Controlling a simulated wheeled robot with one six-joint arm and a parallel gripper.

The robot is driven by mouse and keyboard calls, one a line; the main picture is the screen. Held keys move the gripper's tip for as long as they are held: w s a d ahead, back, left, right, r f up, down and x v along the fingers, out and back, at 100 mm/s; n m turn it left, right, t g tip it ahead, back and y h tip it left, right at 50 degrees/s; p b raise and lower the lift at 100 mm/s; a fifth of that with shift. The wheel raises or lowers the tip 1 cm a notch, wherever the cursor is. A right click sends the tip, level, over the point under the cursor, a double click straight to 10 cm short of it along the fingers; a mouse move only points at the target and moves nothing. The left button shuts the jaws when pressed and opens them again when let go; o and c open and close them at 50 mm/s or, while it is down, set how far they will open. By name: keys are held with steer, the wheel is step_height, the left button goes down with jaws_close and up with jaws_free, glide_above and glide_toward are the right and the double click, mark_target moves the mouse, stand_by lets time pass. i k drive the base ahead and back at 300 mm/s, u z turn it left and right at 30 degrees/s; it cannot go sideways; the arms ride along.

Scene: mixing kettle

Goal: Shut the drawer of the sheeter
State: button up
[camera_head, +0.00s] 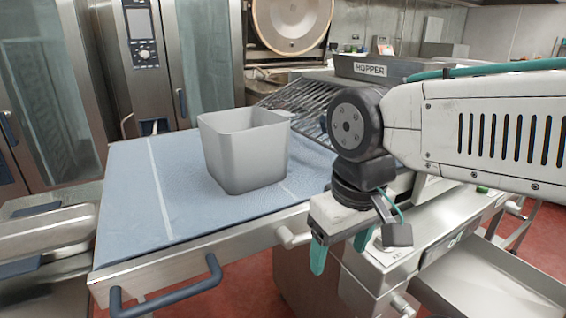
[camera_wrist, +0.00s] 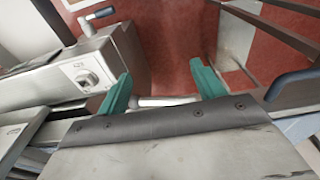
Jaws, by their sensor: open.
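The sheeter has a blue belt table (camera_head: 130,200) and a steel body (camera_head: 345,275) with a control panel. An open steel tray, which looks like its drawer (camera_head: 490,285), sticks out at the lower right of the head view; the frame cuts it off. My gripper (camera_head: 340,250), with teal fingers, hangs pointing down beside the front edge of the belt table, left of that tray. It is open. In the wrist view my gripper (camera_wrist: 161,82) has its fingers apart. A pale bar (camera_wrist: 165,101) shows between them; I cannot tell whether it is within reach.
A grey bin (camera_head: 245,150) stands on the belt. A wire guard (camera_head: 300,100) and the hopper (camera_head: 370,68) are behind it. A blue handle (camera_head: 165,290) juts out at the front left. Red floor (camera_wrist: 170,40) shows clear below.

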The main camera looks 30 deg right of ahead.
mark_target(476, 278)
steer(key=z, duration=0.1)
steer(key=k, duration=1.4)
steer(key=z, duration=1.4)
steer(key=i, duration=0.5)
steer(key=z, duration=1.35)
steer(key=k, duration=0.9)
steer(key=u, duration=1.6)
